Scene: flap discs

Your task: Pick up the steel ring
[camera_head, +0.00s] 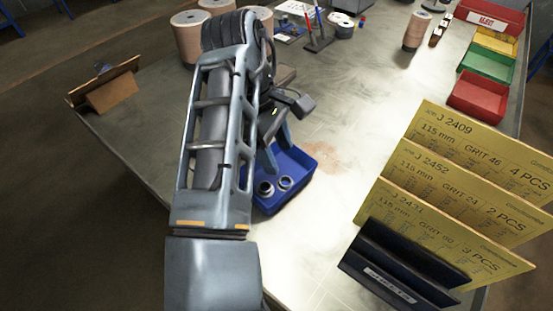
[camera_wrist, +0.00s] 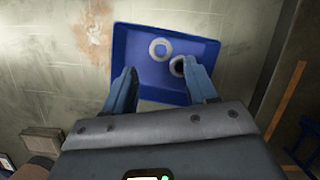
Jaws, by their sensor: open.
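Two ring-shaped pieces lie in a blue tray (camera_head: 302,179). In the head view one ring (camera_head: 266,188) is at the left and the other ring (camera_head: 286,183) is just right of it. In the wrist view a pale ring (camera_wrist: 161,49) lies on the floor of the tray (camera_wrist: 204,43). A second ring (camera_wrist: 177,66) with a dark centre is partly hidden by my right finger. I cannot tell for sure which is the steel one. My gripper (camera_wrist: 163,82) is open and empty, with its blue fingers over the near side of the tray.
A black holder (camera_head: 395,270) with yellow order cards (camera_head: 470,185) stands at the front right. Red, yellow and green bins (camera_head: 485,62) line the back right. Spools (camera_head: 188,38) stand behind my arm. A wooden stand (camera_head: 108,88) is at the left edge.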

